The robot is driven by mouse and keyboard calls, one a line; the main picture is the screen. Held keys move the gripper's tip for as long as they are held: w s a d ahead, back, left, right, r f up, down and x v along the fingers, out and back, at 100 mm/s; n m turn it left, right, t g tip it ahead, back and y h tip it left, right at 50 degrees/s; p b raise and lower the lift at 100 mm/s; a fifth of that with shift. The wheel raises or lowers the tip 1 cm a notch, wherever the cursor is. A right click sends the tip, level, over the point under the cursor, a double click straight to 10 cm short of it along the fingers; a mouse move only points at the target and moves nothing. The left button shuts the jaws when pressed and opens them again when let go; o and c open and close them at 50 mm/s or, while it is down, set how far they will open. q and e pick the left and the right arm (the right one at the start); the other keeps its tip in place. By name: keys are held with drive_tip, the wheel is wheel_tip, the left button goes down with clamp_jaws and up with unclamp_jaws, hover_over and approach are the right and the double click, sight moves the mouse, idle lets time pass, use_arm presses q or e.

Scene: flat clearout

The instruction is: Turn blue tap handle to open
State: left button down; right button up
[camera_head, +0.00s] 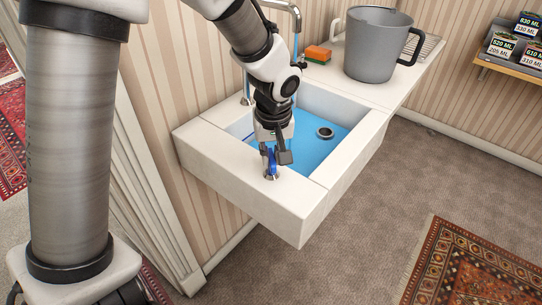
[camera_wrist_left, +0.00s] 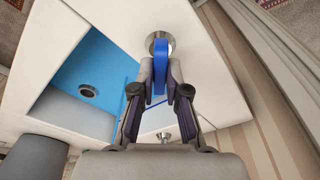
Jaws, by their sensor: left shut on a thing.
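The blue tap handle (camera_head: 272,162) stands on a round metal base at the near left corner of the white sink (camera_head: 311,189). In the left wrist view the blue handle (camera_wrist_left: 159,62) rises from its metal base between my fingertips. My left gripper (camera_head: 273,158) is shut on the handle from above; its two fingers also show in the left wrist view (camera_wrist_left: 160,80). My right gripper is not in view.
A grey mug (camera_head: 371,45) and an orange sponge (camera_head: 318,54) stand on the counter behind the sink. The blue basin has a round drain (camera_head: 325,132). A shelf with labelled boxes (camera_head: 501,46) is at the far right.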

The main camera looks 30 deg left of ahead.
use_arm(q)
drive_tip(key=n+b, duration=0.1)
drive_tip(key=n, duration=0.2)
drive_tip(key=shift+f, duration=0.15)
drive_tip(key=shift+n, duration=0.6)
drive_tip(key=shift+g, duration=0.3)
drive_tip(key=shift+n+y, duration=0.3)
drive_tip(key=shift+n, duration=0.2)
drive_tip(key=n, duration=0.3)
drive_tip(key=shift+g, duration=0.3)
drive_tip(key=c, duration=1)
unclamp_jaws()
drive_tip(key=shift+w, duration=0.1)
drive_tip(key=shift+c, duration=0.2)
drive_tip(key=shift+r, duration=0.2)
